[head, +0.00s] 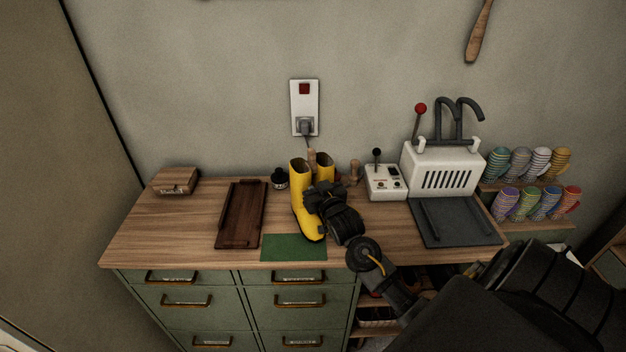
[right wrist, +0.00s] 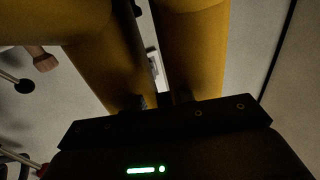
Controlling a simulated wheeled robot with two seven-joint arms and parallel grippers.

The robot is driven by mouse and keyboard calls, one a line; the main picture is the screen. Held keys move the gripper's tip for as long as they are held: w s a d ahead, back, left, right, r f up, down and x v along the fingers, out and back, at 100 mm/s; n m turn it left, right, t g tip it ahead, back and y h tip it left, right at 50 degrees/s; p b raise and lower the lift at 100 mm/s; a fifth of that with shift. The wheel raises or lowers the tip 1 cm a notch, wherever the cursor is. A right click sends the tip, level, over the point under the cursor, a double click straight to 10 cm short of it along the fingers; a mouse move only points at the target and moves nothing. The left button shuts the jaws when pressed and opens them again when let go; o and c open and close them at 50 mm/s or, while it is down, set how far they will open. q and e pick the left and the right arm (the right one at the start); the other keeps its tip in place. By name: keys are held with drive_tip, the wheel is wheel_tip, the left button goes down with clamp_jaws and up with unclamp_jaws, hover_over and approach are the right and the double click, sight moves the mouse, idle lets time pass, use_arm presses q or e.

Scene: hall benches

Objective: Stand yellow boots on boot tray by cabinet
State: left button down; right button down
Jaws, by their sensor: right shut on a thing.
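The yellow boots (head: 300,205) are upright side by side over the middle of the bench top, toes toward the front. Their dark soles are at the back edge of a green mat; I cannot tell whether they touch the bench. My right gripper (head: 321,197) is shut on the boots, its arm hiding much of the right boot. In the right wrist view the two boot shafts (right wrist: 190,50) rise either side of the jaws (right wrist: 160,101). A dark grey rimmed tray (head: 455,222) lies at the bench's right end. My left gripper is in neither view.
A brown wooden tray (head: 240,218) lies left of the green mat (head: 293,248). A wooden box (head: 176,180), small black jar (head: 279,179), control box (head: 385,183) and white machine (head: 447,168) line the back. Green drawers (head: 190,300) are below; striped cups (head: 522,205) at right.

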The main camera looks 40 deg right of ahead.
drive_tip(key=shift+f, duration=0.1)
drive_tip(key=c, duration=1.2)
unclamp_jaws()
drive_tip(key=shift+o, duration=0.2)
